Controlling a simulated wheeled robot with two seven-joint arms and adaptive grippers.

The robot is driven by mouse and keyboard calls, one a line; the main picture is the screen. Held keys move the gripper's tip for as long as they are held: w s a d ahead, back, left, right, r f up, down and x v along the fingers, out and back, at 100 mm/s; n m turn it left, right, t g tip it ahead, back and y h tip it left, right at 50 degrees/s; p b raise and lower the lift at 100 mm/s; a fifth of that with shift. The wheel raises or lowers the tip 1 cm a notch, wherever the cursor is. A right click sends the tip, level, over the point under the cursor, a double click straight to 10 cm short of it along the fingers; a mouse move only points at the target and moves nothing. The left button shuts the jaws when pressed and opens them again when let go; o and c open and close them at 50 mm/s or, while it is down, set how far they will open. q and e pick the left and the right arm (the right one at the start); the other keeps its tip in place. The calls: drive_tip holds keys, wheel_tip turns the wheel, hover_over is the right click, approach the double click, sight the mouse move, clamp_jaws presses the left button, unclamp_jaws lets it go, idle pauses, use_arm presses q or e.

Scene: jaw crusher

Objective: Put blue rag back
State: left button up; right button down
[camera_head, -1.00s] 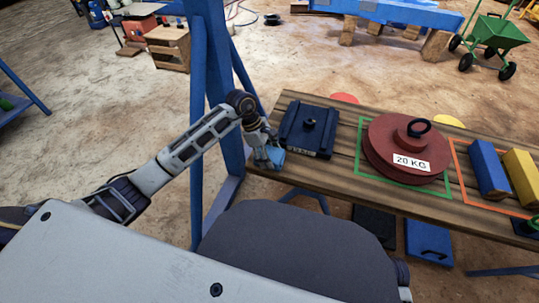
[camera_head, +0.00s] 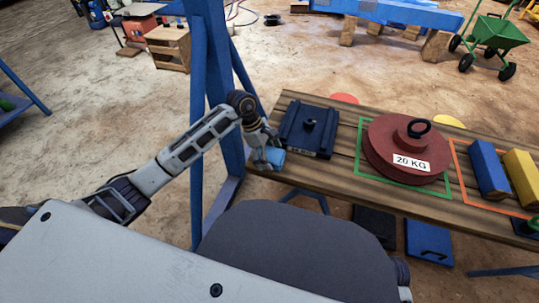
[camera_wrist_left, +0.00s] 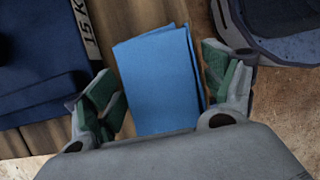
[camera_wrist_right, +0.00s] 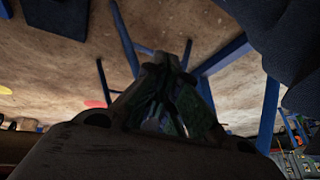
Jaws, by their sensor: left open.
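The folded blue rag (camera_head: 271,157) lies on the left end of the wooden table, beside the dark blue weight. In the left wrist view the rag (camera_wrist_left: 160,80) lies between the two spread fingers. My left gripper (camera_head: 266,158) is open, pointing down over the rag, with a gap on both sides of it. My right gripper (camera_wrist_right: 172,110) shows only in the right wrist view, with its fingers close together in shadow. Whether they fully meet is hard to tell.
The dark blue weight (camera_head: 309,130) stands right beside the rag. A red 20 KG weight (camera_head: 385,160) sits in a green outline, with a blue block (camera_head: 489,170) and a yellow block (camera_head: 521,177) farther right. A blue post (camera_head: 206,90) stands close behind my left arm.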

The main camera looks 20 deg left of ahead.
use_arm(q)
drive_tip(key=p+v, duration=0.2)
drive_tip(key=v, duration=0.8)
drive_tip(key=shift+r, duration=0.2)
drive_tip(key=shift+p+v, duration=0.4)
drive_tip(key=shift+v, duration=0.4)
use_arm(e)
wheel_tip(320, 180, up, 7)
drive_tip(key=d+g+h, duration=0.1)
drive_tip(key=d, duration=0.1)
drive_tip(key=shift+s+f, duration=0.15)
drive_tip(key=shift+s, duration=0.25)
